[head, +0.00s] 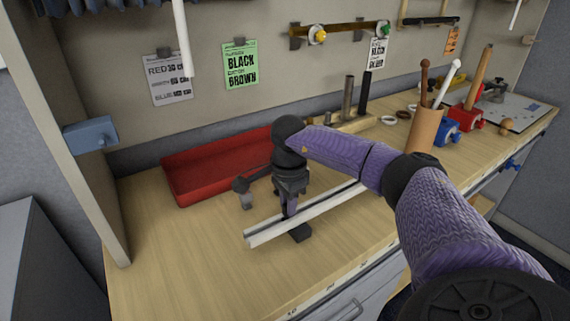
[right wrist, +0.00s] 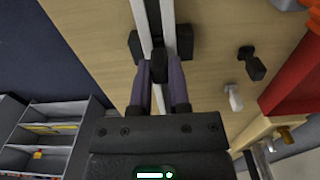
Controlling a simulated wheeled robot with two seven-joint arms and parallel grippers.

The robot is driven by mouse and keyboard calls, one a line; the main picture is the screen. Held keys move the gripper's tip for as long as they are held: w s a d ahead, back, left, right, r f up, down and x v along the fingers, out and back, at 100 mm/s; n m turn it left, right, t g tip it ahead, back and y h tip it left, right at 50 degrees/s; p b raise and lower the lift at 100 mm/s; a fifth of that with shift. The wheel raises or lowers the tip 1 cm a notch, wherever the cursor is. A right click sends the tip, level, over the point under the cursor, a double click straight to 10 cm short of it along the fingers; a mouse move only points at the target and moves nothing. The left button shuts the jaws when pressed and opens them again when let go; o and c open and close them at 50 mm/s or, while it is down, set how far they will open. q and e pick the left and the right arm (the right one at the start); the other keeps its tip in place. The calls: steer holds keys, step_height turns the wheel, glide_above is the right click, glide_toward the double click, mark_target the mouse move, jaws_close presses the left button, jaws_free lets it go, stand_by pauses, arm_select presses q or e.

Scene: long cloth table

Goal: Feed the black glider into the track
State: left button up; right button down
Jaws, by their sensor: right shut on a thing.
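My right gripper (head: 288,207) is shut on the black glider (head: 301,234), low over the table at the left part of the pale track (head: 333,199). In the right wrist view, the right gripper (right wrist: 160,72) has a dark part of the glider between its fingers. Black parts of the glider (right wrist: 135,47) show on both sides of the track (right wrist: 144,15), which has a dark slot along its middle. The fingers hide much of the contact, so I cannot tell whether the glider is seated. My left gripper is not in view.
A red tray (head: 205,172) lies behind the track. A brown cup (head: 426,130) of rods stands at right. The table's front left is clear.

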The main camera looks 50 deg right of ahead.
steer(key=shift+s+d, duration=0.1)
steer(key=shift+d, duration=0.2)
steer(key=c, duration=0.5)
jaws_free()
step_height(320, 180, up, 10)
steer(key=p, duration=0.2)
steer(key=shift+d, duration=0.1)
